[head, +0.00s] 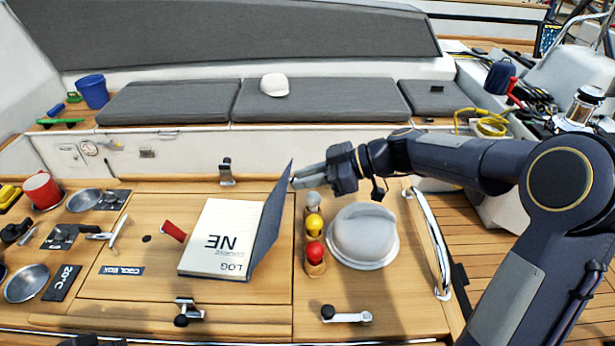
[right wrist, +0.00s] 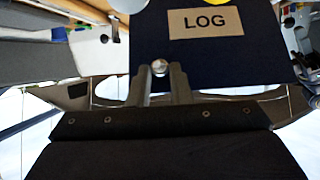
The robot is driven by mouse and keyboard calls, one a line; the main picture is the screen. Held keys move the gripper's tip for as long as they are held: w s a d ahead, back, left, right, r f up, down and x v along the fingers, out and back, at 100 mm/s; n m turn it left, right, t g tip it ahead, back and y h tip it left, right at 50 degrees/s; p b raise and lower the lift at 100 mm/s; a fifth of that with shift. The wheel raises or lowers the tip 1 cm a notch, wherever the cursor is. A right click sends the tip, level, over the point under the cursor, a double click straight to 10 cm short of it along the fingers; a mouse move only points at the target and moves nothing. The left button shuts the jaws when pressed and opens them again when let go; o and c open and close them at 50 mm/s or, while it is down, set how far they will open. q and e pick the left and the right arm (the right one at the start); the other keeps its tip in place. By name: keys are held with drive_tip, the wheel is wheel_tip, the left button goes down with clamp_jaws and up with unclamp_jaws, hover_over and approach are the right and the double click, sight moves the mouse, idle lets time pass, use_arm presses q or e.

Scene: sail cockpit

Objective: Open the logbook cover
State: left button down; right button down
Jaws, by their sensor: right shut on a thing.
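The logbook (head: 222,240) lies on the wooden cockpit table with its white first page showing, printed with upside-down text. Its dark blue cover (head: 271,222) stands raised and tilted along the right side of the page. My right gripper (head: 296,181) reaches in from the right and is shut on the cover near its upper far corner. In the right wrist view the cover (right wrist: 240,58) carries a tan LOG label, and the fingers (right wrist: 160,85) meet its edge.
Right of the cover stand a holder with a yellow ball (head: 314,224) and a red ball (head: 314,252), and a white dome (head: 364,236). A metal handrail (head: 428,240) is further right.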

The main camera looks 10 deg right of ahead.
sight(282, 182)
drive_tip(key=a+r+h+p, duration=0.1)
drive_tip(key=a+h+p, duration=0.1)
drive_tip(key=w+a+r+g+h+p, duration=0.1)
drive_tip(key=a+r+p, duration=0.1)
drive_tip(key=p, duration=0.1)
drive_tip(key=shift+w+a+r+h, duration=0.15)
drive_tip(key=shift+a+h, duration=0.1)
drive_tip(key=shift+h, duration=0.15)
drive_tip(key=shift+w+a+h+p, duration=0.1)
drive_tip(key=shift+a+h+p, duration=0.2)
drive_tip(key=shift+p, duration=0.1)
drive_tip(key=c, duration=1.3)
unclamp_jaws()
drive_tip(key=shift+d, duration=0.1)
drive_tip(key=shift+b+v, duration=0.95)
drive_tip(key=shift+v, duration=2.8)
drive_tip(key=shift+w, duration=0.15)
